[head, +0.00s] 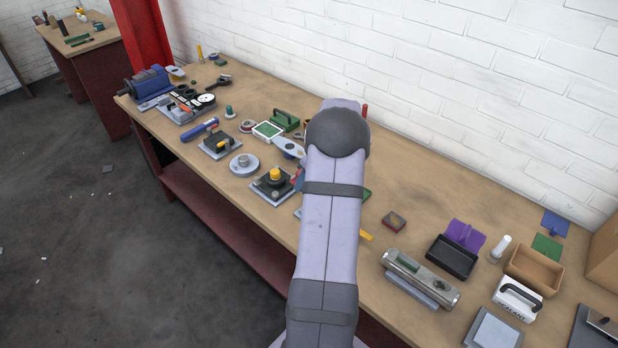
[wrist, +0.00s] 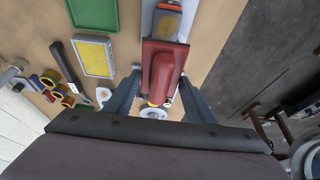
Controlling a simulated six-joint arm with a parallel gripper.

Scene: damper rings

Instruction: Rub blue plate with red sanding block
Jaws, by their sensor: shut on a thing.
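A red block (wrist: 163,76) shows in the wrist view, with my gripper (wrist: 160,84) shut on it, one finger on each side. The far end of the block lies over the near part of a grey-blue plate (wrist: 188,22) with a yellow patch on its top. I cannot tell whether the block touches this plate. In the head view my own arm covers the gripper and most of the block. A flat blue plate (head: 555,224) lies at the far right of the bench in the head view; I cannot tell which plate is the task's.
In the wrist view a green tray (wrist: 93,12), a framed yellow pad (wrist: 93,56) and several rolls lie left of the block. In the head view a metal cylinder (head: 420,279) and a black tray (head: 452,257) stand right of my arm.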

